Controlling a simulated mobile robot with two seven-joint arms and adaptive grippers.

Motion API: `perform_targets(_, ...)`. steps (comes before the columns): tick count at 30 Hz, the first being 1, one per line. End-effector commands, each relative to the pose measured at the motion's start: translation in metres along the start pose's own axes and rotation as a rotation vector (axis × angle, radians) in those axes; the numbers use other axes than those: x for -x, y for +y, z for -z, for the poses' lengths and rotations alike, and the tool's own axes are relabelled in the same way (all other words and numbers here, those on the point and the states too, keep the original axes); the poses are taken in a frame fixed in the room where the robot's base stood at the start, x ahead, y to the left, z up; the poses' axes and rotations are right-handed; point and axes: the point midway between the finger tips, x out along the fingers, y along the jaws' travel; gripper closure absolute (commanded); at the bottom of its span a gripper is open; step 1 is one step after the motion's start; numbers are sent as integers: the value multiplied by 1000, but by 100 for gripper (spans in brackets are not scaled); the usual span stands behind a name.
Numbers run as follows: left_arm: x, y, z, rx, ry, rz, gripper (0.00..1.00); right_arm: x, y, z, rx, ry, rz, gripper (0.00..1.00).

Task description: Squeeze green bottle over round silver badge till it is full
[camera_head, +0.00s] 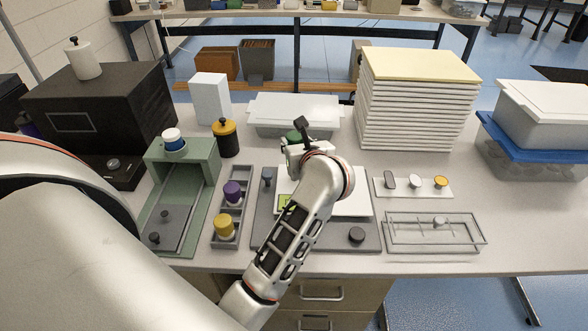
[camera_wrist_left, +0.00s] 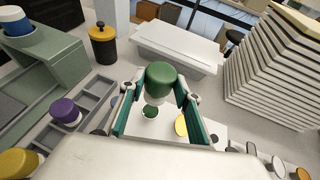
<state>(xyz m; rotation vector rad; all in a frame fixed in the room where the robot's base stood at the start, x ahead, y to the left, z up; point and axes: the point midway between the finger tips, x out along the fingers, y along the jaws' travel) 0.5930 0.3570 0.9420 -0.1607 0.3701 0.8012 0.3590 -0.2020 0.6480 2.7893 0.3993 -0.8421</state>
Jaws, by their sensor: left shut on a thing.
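My left gripper (camera_head: 303,150) is shut on the green bottle (camera_wrist_left: 160,76) and holds it above a white plate (camera_head: 350,195). In the wrist view the bottle sits between the fingertips (camera_wrist_left: 157,92). In the head view only a bit of green bottle (camera_head: 294,135) shows behind the gripper. Just below the bottle in the wrist view lies a small round badge (camera_wrist_left: 150,111) with a green face and a pale rim. A yellow round piece (camera_wrist_left: 181,125) lies to its right. My arm hides this spot in the head view. My right gripper is not in view.
A grey tray (camera_head: 245,180) with purple (camera_head: 233,192) and yellow (camera_head: 224,226) bottles stands left, beside a green press stand (camera_head: 205,164). A white strip with several badges (camera_head: 412,195) and a clear rack (camera_head: 435,245) lie right. A tall white stack (camera_head: 415,105) stands behind.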

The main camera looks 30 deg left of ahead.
Motion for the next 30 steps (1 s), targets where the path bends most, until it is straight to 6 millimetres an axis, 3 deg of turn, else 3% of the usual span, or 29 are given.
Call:
perform_targets(14,14,0,-34,0,-2,0,79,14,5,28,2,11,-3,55)
perform_targets(30,14,0,-33,-3,-2,1,79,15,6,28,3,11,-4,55)
